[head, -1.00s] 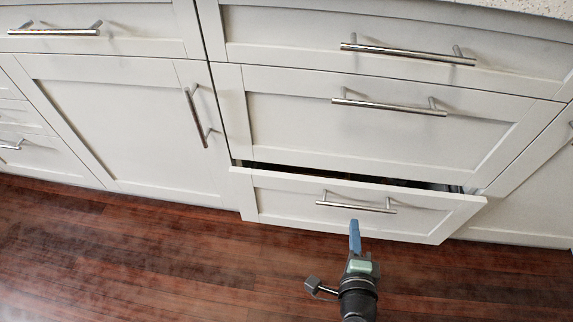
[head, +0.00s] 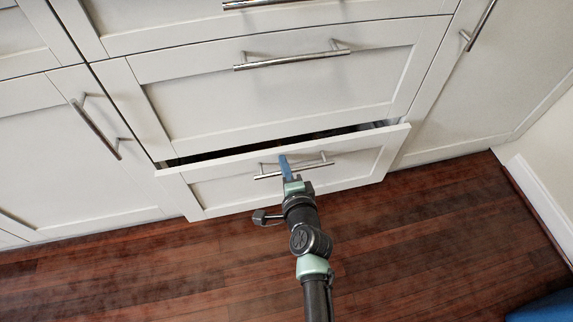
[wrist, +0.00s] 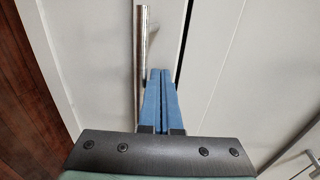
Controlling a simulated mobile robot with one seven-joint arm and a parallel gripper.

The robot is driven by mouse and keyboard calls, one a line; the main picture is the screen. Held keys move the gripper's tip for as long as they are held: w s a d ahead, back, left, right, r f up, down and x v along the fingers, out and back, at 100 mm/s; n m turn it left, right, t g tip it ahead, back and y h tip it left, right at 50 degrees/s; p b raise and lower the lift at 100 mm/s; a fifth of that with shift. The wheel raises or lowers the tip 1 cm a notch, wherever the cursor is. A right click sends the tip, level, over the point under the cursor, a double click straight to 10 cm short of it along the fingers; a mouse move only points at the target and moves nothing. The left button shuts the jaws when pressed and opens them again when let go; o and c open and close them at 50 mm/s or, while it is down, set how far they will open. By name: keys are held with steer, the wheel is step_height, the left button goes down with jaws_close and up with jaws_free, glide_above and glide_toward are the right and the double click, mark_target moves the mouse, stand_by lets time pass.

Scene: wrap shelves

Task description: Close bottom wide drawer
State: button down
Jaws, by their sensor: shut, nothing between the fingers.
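The bottom wide drawer (head: 352,160) is white with a horizontal metal bar handle (head: 325,163). It stands partly open, with a dark gap along its top edge. My gripper (head: 283,158) has blue fingers and is shut and empty. In the head view its tips overlap the middle of the handle. In the wrist view the fingers (wrist: 161,75) lie right beside the handle bar (wrist: 139,40), close to the drawer front (wrist: 95,60). Whether they touch the bar or the front I cannot tell. The drawer's inside is mostly hidden.
A closed wide drawer (head: 290,95) with its own bar handle is directly above. Closed cabinet doors stand left (head: 60,150) and right (head: 490,90). The wood floor (head: 430,240) in front is clear. A white wall (head: 545,170) is at right, with a blue thing (head: 545,308) at the lower right corner.

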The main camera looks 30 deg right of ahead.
mark_target(281, 153)
steer(key=w, duration=0.2)
steer(key=w+d, duration=0.1)
steer(key=w, duration=0.1)
steer(key=shift+w+b, duration=0.1)
steer(key=shift+b, duration=0.2)
steer(key=shift+w+d+r, duration=0.1)
steer(key=shift+w+r, duration=0.05)
steer(key=shift+r, duration=0.1)
stand_by(0.3)
